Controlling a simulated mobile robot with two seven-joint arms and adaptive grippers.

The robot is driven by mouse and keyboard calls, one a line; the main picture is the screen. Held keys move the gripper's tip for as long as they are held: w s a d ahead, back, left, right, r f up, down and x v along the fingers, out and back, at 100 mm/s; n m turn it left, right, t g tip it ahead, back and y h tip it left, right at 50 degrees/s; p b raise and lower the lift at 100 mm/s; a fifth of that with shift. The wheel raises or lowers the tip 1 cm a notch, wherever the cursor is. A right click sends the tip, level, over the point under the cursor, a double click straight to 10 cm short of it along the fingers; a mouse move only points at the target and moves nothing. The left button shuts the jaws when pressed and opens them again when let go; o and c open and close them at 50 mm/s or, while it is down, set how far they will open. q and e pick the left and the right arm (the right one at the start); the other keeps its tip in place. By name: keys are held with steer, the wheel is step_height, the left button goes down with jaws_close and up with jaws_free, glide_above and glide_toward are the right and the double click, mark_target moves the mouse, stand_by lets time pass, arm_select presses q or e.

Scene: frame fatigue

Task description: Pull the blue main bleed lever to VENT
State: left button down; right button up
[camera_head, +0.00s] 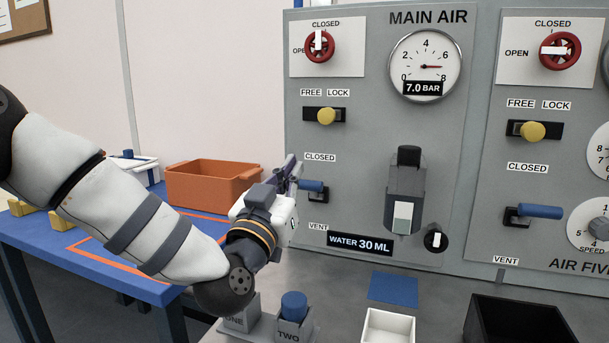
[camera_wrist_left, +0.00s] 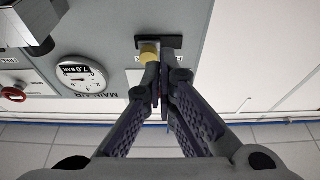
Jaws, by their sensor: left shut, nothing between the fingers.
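The blue main bleed lever (camera_head: 312,186) sits on the MAIN AIR panel (camera_head: 355,140). It lies about level, just below the CLOSED label (camera_head: 320,158) and above the VENT label (camera_head: 318,226). My left gripper (camera_head: 296,166) is shut and empty, with its fingertips just up and left of the lever; I cannot tell whether they touch it. In the left wrist view the shut fingers (camera_wrist_left: 163,85) overlap the yellow knob (camera_wrist_left: 149,53), and I cannot make out the lever there. My right gripper is out of view.
The gauge (camera_head: 425,66) reads 7.0 BAR. A second panel (camera_head: 550,90) with its own blue lever (camera_head: 540,211) stands to the right. An orange bin (camera_head: 210,185) is on the blue table. A white tray (camera_head: 388,326) and black bin (camera_head: 518,322) stand in front.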

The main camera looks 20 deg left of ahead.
arm_select(q)
steer(key=r, duration=0.2)
glide_above(312, 190)
steer(key=s+a, duration=0.1)
steer(key=s, duration=0.1)
step_height(312, 190, down, 4)
steer(key=shift+w+b, duration=0.1)
steer(key=shift+b, duration=0.25)
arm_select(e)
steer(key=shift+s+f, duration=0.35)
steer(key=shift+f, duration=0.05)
arm_select(q)
steer(key=shift+s+f+t+b, duration=0.3)
steer(key=shift+f+t+b, duration=0.15)
steer(key=shift+f+t, duration=0.05)
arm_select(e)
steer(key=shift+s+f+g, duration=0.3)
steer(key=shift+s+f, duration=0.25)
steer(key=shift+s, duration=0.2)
